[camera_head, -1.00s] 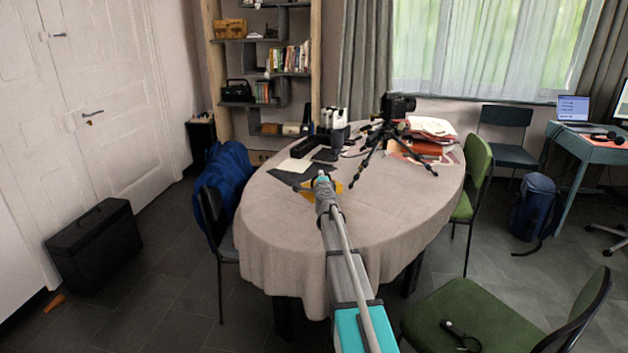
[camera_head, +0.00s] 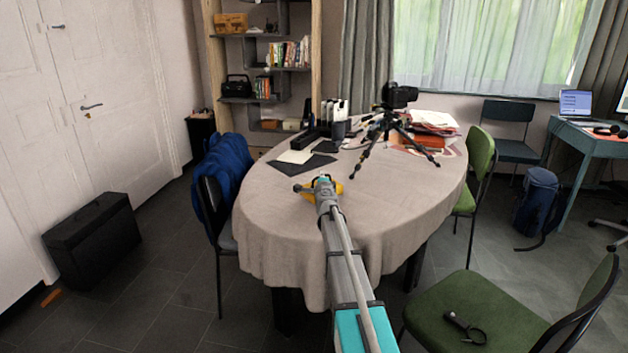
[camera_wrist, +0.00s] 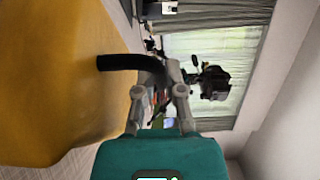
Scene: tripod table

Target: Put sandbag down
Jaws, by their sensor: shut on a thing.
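The yellow sandbag (camera_head: 337,187) is mostly hidden behind my gripper (camera_head: 323,181) in the head view, over the near half of the table. In the wrist view the sandbag (camera_wrist: 60,80) fills the left side, and its black handle (camera_wrist: 125,62) runs to my fingers. My gripper (camera_wrist: 168,74) is shut on that handle. The oval table (camera_head: 400,210) has a beige cloth. Whether the bag touches the cloth cannot be told.
A camera on a black tripod (camera_head: 385,125) stands on the table, right of and beyond my gripper. A dark sheet (camera_head: 300,164), a white sheet and a black holder lie behind. Papers (camera_head: 430,125) are at the back right. The near right cloth is clear.

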